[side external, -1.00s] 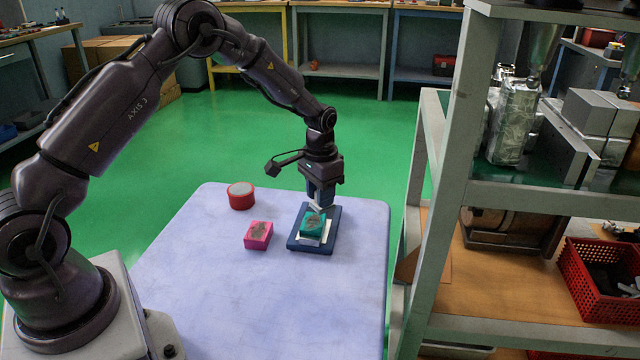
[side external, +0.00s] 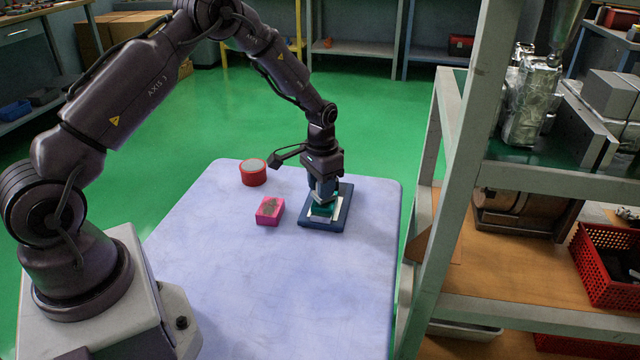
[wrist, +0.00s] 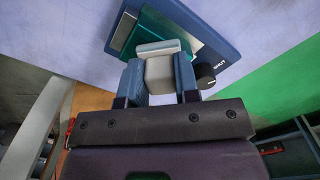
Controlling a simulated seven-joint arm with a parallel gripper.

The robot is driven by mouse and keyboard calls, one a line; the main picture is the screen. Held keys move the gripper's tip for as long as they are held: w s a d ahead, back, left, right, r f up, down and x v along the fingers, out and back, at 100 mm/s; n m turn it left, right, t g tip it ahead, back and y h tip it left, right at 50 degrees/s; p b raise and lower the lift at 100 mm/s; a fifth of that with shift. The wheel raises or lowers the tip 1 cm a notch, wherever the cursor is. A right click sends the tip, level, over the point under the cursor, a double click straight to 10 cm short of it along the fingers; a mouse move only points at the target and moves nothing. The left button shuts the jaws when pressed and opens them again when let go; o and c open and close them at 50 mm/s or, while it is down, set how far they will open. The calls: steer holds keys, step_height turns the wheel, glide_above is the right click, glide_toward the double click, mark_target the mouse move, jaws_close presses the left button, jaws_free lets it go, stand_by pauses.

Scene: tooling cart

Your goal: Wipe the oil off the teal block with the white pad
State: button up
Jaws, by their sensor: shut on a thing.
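The teal block (side external: 321,212) sits on the pale plate of a dark blue bench device (side external: 316,228). In the wrist view, the teal block (wrist: 152,27) shows just beyond the white pad (wrist: 158,70), a pale block with a flat, light wiping face. My gripper (side external: 323,196) is shut on the pad, with one blue finger on each side. The pad is down at the teal block's top and appears to touch it; exact contact is hard to tell. The pad and fingers hide much of the block's top, and I cannot see its oil now.
A pink block (side external: 270,210) with a dark stain on top lies left of the device. A red round tin (side external: 253,173) stands behind it. A grey shelf rack (side external: 460,150) rises close to the table's right edge. The front of the pale table (side external: 270,290) is clear.

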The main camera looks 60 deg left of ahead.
steer(key=shift+w+d, duration=0.9)
steer(key=shift+d, duration=0.05)
steer(key=shift+s+d, duration=0.25)
steer(key=shift+s, duration=0.05)
steer(key=s+a, duration=0.2)
steer(key=a, duration=0.1)
steer(key=shift+s, duration=0.4)
steer(key=shift+w+d, duration=1.35)
steer(key=shift+w+d+r, duration=0.1)
steer(key=shift+w, duration=0.05)
step_height(320, 180, up, 8)
